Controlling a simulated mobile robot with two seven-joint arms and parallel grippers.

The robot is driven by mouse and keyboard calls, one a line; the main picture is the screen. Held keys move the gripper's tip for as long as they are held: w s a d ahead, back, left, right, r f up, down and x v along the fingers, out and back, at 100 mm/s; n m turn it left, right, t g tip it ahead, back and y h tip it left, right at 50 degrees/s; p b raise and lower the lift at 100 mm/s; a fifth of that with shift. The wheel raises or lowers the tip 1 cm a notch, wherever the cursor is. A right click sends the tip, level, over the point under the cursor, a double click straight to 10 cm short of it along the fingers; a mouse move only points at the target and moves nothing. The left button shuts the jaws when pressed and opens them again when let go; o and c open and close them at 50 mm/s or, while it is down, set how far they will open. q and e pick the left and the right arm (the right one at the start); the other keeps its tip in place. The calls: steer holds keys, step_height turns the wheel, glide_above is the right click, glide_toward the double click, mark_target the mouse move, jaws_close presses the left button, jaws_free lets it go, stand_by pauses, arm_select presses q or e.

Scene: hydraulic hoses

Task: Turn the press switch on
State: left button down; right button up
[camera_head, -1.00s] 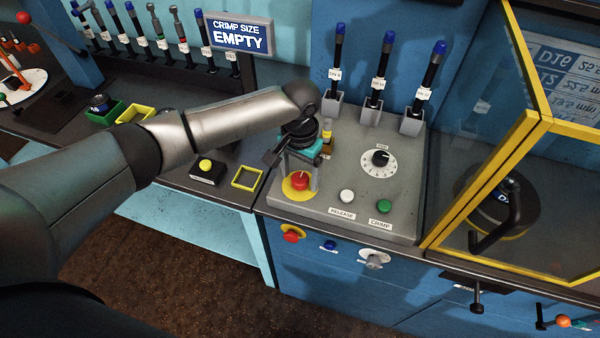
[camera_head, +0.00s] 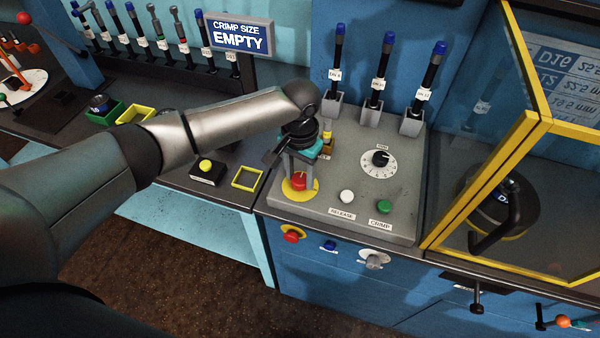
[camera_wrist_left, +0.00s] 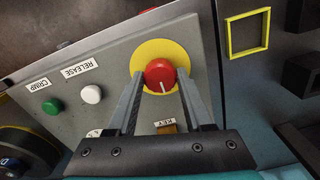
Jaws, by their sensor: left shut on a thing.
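The press switch looks like a red round knob (camera_head: 299,181) with a white line on a yellow disc (camera_head: 288,193), at the front left of the grey sloping panel. In the left wrist view the red knob (camera_wrist_left: 160,75) sits between the two finger ends, its white line toward the gripper body. My left gripper (camera_head: 300,176) reaches down from above and is shut on the red knob. The yellow disc also shows in the wrist view (camera_wrist_left: 163,50). My right gripper is not in view.
White RELEASE (camera_head: 347,196) and green CRIMP (camera_head: 384,206) buttons lie right of the knob, with a black dial (camera_head: 381,158) behind them. A yellow-framed guard (camera_head: 480,190) stands at right. A sign (camera_head: 239,36) reads "CRIMP SIZE EMPTY". A yellow square frame (camera_head: 247,178) lies left.

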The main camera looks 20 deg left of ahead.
mark_target(300, 178)
arm_select(q)
steer(key=shift+r+m+p, duration=0.2)
steer(key=shift+m+p, duration=1.5)
steer(key=m+p, duration=0.2)
steer(key=m, duration=0.2)
steer(key=shift+m, duration=0.3)
steer(key=m+p, duration=0.1)
steer(key=m, duration=0.3)
steer(key=shift+w+f+m, duration=0.1)
steer(key=shift+m, duration=0.2)
steer(key=m, duration=0.5)
steer(key=shift+p, duration=0.35)
steer(key=shift+m, duration=0.3)
steer(key=shift+c, duration=1.5)
jaws_free()
step_height(300, 178, up, 15)
steer(key=shift+p, duration=0.45)
